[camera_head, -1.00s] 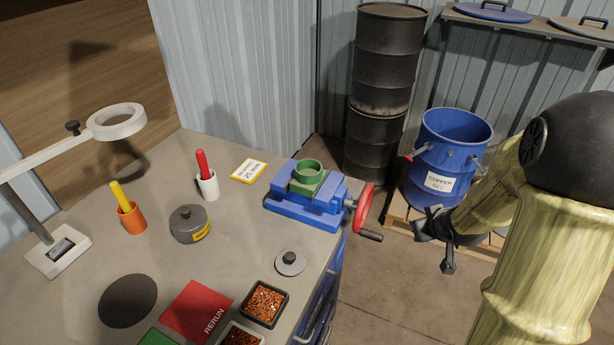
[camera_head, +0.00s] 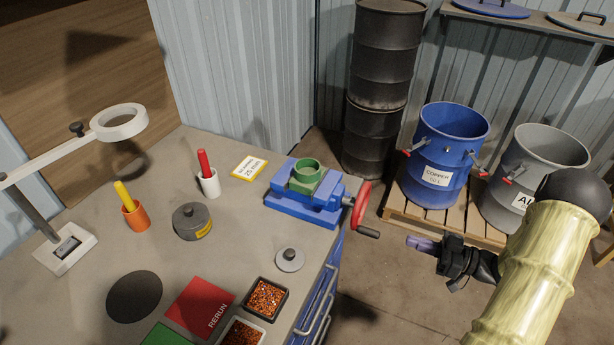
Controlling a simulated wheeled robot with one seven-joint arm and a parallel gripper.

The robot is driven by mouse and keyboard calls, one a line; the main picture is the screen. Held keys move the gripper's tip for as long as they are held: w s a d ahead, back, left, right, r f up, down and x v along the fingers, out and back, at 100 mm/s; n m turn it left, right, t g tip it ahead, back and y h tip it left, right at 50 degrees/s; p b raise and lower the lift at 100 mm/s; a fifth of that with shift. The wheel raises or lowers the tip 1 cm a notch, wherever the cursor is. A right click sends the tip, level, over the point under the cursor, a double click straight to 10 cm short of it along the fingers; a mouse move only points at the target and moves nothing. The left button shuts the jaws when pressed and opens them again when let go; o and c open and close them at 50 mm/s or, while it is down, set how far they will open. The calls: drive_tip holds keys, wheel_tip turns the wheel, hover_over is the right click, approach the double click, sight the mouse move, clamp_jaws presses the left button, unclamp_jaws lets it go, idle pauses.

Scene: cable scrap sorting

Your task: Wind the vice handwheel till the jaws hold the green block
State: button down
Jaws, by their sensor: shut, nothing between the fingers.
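A blue vice (camera_head: 300,209) stands at the right edge of the grey bench. The green block (camera_head: 308,184), with a round ring-shaped top, sits between its jaws; I cannot tell whether both jaws touch it. The red handwheel (camera_head: 361,205) is on the vice's right side, and its dark crank handle (camera_head: 368,233) sticks out to the right past the bench edge. My gripper (camera_head: 412,242) is right of the handle, apart from it, over the floor. It is shut and empty, pointing left toward the handle.
A blue copper drum (camera_head: 420,190) and a grey drum (camera_head: 505,208) stand on a pallet behind my gripper. Black drums (camera_head: 372,140) are stacked by the wall. A grey knobbed weight (camera_head: 290,260) and copper-filled trays (camera_head: 267,297) lie near the vice on the bench.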

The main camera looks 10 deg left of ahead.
approach(364, 207)
drive_tip(key=shift+s+a+f, duration=1)
drive_tip(key=shift+s+a, duration=0.3)
drive_tip(key=shift+a, duration=1.05)
idle(0.7)
drive_tip(key=shift+b, duration=1.15)
drive_tip(key=shift+s, duration=0.2)
